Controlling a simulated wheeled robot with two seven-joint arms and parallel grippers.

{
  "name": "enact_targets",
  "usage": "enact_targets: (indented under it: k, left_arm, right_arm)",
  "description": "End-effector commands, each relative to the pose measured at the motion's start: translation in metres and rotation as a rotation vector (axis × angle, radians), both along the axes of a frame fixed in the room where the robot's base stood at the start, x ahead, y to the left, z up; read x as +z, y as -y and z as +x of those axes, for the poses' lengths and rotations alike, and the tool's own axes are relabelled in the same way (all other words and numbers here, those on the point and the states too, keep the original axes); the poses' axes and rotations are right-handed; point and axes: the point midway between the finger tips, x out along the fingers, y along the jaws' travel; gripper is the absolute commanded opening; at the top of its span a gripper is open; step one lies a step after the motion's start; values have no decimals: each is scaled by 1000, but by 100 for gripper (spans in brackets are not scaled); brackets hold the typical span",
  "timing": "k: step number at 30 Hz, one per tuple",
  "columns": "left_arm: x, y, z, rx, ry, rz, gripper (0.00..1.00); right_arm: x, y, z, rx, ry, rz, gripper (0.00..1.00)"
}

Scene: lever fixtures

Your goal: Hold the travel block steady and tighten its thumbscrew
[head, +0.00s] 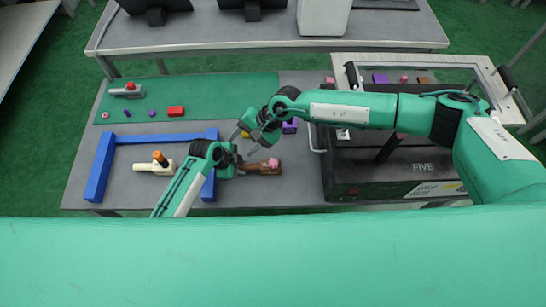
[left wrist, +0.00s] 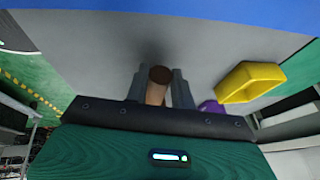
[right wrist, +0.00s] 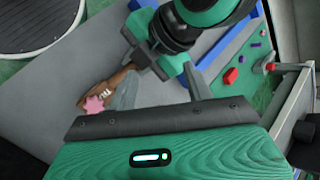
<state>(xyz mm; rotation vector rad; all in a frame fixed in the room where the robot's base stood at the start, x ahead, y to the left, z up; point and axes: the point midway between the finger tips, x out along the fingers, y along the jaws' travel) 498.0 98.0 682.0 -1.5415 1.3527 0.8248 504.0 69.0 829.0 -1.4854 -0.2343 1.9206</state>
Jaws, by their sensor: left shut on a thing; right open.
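The brown travel block (head: 257,169) lies near the table's front edge, with a pink star-shaped thumbscrew (head: 273,163) at its right end. My left gripper (head: 239,167) is shut on the block's left end. In the left wrist view the brown end (left wrist: 157,78) shows between both fingers. My right gripper (head: 243,142) is open and empty, above and left of the thumbscrew and close to my left gripper. In the right wrist view the pink thumbscrew (right wrist: 93,104) and brown block (right wrist: 112,88) lie left of and beyond the fingers, apart from them.
A blue frame (head: 102,168) and a cream fixture with an orange knob (head: 157,160) stand to the left. A green mat (head: 215,90) holds a red block (head: 176,111) and small parts. A purple piece (head: 290,126) lies behind the block. A dark drawer unit (head: 350,175) stands right.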

Motion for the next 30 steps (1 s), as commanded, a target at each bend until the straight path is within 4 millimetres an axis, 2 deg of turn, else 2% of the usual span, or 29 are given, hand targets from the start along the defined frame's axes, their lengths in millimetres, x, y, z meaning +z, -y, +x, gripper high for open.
enact_targets:
  k: [3, 6, 9, 14, 18, 21, 24, 30]
  left_arm:
    - [0, 0, 0, 0, 0, 0, 0]
    - [0, 0, 0, 0, 0, 0, 0]
    - [0, 0, 0, 0, 0, 0, 0]
    - [0, 0, 0, 0, 0, 0, 0]
    - [0, 0, 0, 0, 0, 0, 0]
    - [0, 0, 0, 0, 0, 0, 0]
    - [0, 0, 0, 0, 0, 0, 0]
    - [0, 0, 0, 0, 0, 0, 0]
  right_arm:
    - [36, -33, 6, -140, -84, 215, 52]
    - [68, -52, 20, -273, -154, 384, 52]
    - [99, -63, 38, -417, -226, 540, 52]
    - [142, -65, 76, -672, -339, 759, 52]
    - [166, -54, 111, -916, -441, 917, 52]
    - [174, -43, 132, -1098, -516, 1005, 52]
    - [172, -29, 149, -1289, -593, 1066, 52]
    - [147, 3, 169, -1692, -738, 1100, 52]
